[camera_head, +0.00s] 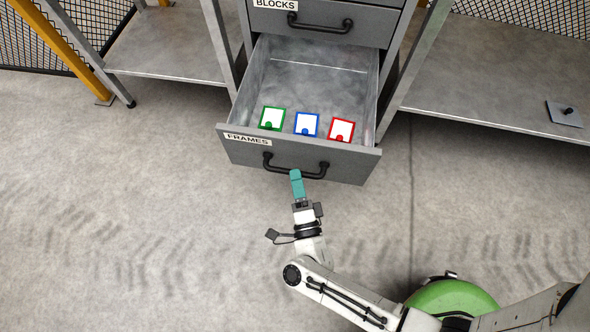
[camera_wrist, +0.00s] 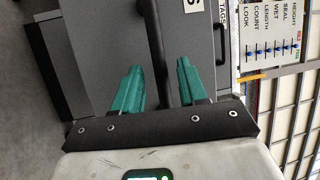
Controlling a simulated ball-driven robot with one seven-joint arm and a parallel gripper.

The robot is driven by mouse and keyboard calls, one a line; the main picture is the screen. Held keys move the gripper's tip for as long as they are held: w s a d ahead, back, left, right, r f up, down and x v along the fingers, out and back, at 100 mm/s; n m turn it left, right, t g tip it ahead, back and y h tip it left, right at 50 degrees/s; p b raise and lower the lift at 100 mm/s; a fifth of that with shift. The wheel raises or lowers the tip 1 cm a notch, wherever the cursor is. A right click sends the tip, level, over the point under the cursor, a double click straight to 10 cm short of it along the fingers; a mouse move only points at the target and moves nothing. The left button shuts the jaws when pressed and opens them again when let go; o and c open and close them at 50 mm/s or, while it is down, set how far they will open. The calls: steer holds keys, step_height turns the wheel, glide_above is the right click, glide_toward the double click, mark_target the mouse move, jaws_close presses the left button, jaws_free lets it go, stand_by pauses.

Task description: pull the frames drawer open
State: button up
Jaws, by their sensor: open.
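The frames drawer (camera_head: 340,167) stands pulled out of the grey cabinet, its FRAMES label (camera_head: 247,139) at the left of its front. Inside lie a green frame (camera_head: 271,118), a blue frame (camera_head: 306,124) and a red frame (camera_head: 341,130). The black drawer handle (camera_head: 318,172) spans the middle of the front. My gripper (camera_head: 296,173) has its teal fingertips at the handle. In the wrist view my gripper (camera_wrist: 160,85) is open, with the dark handle bar (camera_wrist: 156,45) showing between its two fingers; I cannot tell whether they touch it.
The BLOCKS drawer (camera_head: 345,17) above is shut. Grey shelves or tables flank the cabinet, and a small plate with a black knob (camera_head: 564,113) lies on the right one (camera_head: 480,75). A yellow post (camera_head: 62,45) stands at the left.

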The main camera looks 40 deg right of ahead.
steer(key=v, duration=0.8)
steer(key=shift+s+a+f, duration=0.1)
